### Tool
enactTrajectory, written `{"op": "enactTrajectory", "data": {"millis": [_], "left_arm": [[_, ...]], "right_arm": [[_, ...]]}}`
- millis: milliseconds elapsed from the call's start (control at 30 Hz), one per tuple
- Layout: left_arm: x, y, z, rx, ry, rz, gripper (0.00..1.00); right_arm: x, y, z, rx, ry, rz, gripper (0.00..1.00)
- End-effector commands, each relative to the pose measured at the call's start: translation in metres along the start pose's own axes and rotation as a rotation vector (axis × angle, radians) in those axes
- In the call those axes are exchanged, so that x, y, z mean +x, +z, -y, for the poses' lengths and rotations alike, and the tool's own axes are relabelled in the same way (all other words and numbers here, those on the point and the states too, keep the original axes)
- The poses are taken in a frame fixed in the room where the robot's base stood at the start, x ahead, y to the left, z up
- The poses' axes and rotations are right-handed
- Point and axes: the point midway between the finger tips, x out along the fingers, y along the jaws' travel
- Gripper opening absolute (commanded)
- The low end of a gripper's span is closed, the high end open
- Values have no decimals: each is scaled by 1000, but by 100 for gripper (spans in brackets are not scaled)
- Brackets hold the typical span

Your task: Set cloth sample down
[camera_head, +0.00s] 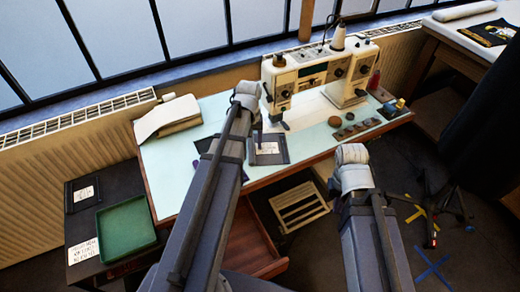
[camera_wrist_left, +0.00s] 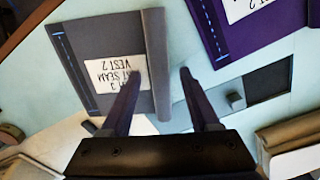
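A grey cloth sample (camera_head: 268,149) with a white label and a raised fold along one edge lies flat on the pale table. In the left wrist view the grey sample (camera_wrist_left: 88,40) has a label ending "SEAM VEST 2". My left gripper (camera_head: 271,130) is over it; in the wrist view my left gripper's fingers (camera_wrist_left: 160,74) are apart, one over the sample and one beyond its fold, with clear space beside the fold. A purple sample (camera_wrist_left: 245,25) lies beside it, partly hidden by my arm in the head view. My right gripper (camera_head: 352,154) is off the table's front edge, its fingers hidden.
A white sewing machine (camera_head: 315,75) stands at the back of the table. Several small items (camera_head: 358,128) line the right front edge. A white folded bundle (camera_head: 168,117) lies at the left. A green tray (camera_head: 126,229) sits on a dark cabinet (camera_head: 84,245), lower left.

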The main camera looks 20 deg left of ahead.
Motion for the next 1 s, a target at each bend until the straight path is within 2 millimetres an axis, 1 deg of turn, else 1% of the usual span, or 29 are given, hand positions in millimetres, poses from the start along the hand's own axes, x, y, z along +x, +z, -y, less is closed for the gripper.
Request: {"op": "enactTrajectory", "data": {"millis": [33,67,500,533,1000], "left_arm": [[0,0,0,0,0,0,55],[0,0,0,0,0,0,51],[0,0,0,0,0,0,2],[0,0,0,0,0,0,0],[0,0,0,0,0,0,0]], "right_arm": [[0,0,0,0,0,0,0],[0,0,0,0,0,0,0],[0,0,0,0,0,0,0],[0,0,0,0,0,0,0],[0,0,0,0,0,0,0]]}}
